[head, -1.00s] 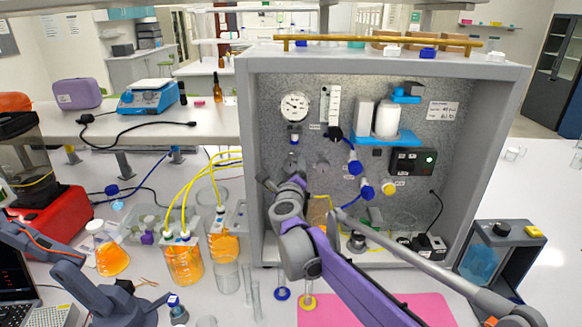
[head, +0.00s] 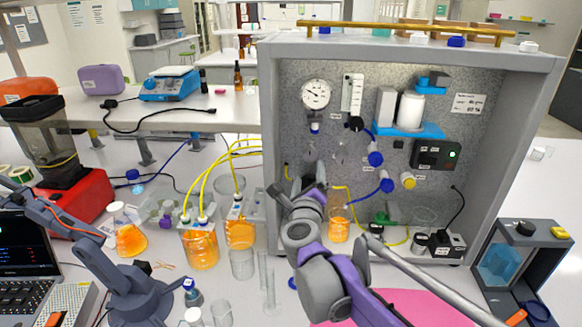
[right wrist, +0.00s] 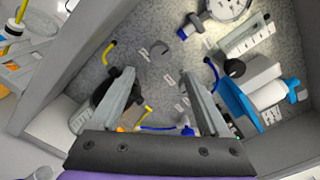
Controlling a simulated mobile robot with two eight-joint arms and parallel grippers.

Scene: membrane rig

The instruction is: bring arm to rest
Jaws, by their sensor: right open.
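My right gripper (head: 307,178) is in the left part of the open front of the grey rig box (head: 268,130), with its purple and grey arm coming up from below. In the right wrist view the right gripper (right wrist: 160,85) has its two fingers wide apart, with nothing between them. The speckled back panel (right wrist: 180,55) lies beyond the fingers. A small orange-filled bottle (head: 338,229) stands inside the box, right of my gripper. My left gripper is not in view.
Orange-filled bottles (head: 201,250) with yellow tubes and empty glass cylinders (head: 242,262) stand left of the box. A grey desktop arm (head: 138,295) is at lower left. A blue-windowed device (head: 500,262) stands right. A pink mat (head: 440,308) lies in front.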

